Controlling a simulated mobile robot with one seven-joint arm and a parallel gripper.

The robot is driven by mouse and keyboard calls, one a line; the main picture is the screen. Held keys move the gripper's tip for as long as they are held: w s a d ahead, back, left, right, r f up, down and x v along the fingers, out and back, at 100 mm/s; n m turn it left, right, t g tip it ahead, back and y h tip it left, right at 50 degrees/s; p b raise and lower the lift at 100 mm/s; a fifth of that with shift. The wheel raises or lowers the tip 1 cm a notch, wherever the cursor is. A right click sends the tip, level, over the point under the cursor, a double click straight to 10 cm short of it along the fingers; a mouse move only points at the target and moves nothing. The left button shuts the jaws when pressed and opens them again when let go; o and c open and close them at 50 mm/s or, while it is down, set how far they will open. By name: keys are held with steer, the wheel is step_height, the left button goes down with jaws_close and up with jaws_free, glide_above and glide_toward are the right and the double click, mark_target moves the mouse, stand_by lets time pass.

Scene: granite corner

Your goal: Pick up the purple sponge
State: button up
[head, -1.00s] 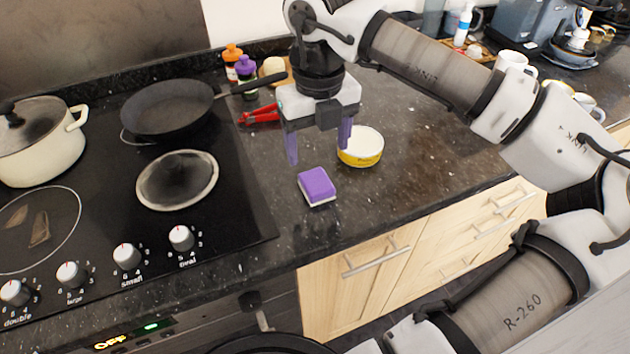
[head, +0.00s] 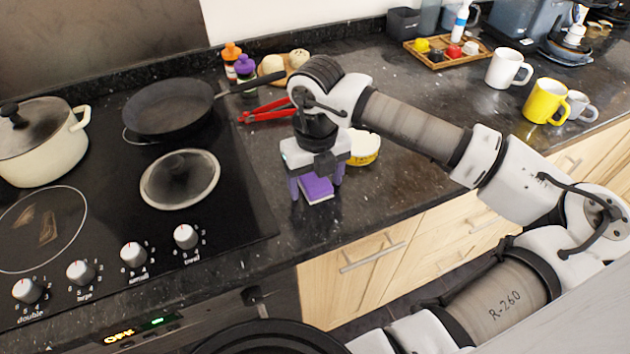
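The purple sponge (head: 316,189) lies on the dark granite counter, just right of the hob, with a pale underside along its front edge. My gripper (head: 316,186) is lowered over it, pointing down. One purple finger is at the sponge's left and the other at its right, wide apart. The gripper body hides the sponge's rear part. I cannot tell whether either finger touches the sponge.
A yellow-and-white tub (head: 364,148) stands close behind and right of my gripper. Red-handled tongs (head: 268,112) lie behind it. The hob with a frying pan (head: 168,108) and white pot (head: 40,145) is left.

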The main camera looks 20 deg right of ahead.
mark_target(316, 182)
steer(key=c, duration=1.1)
steer(key=shift+o, duration=0.2)
steer(key=shift+r, duration=0.15)
step_height(316, 182, up, 20)
steer(key=b, duration=0.3)
steer(key=o, duration=0.4)
steer(key=shift+c, duration=1.3)
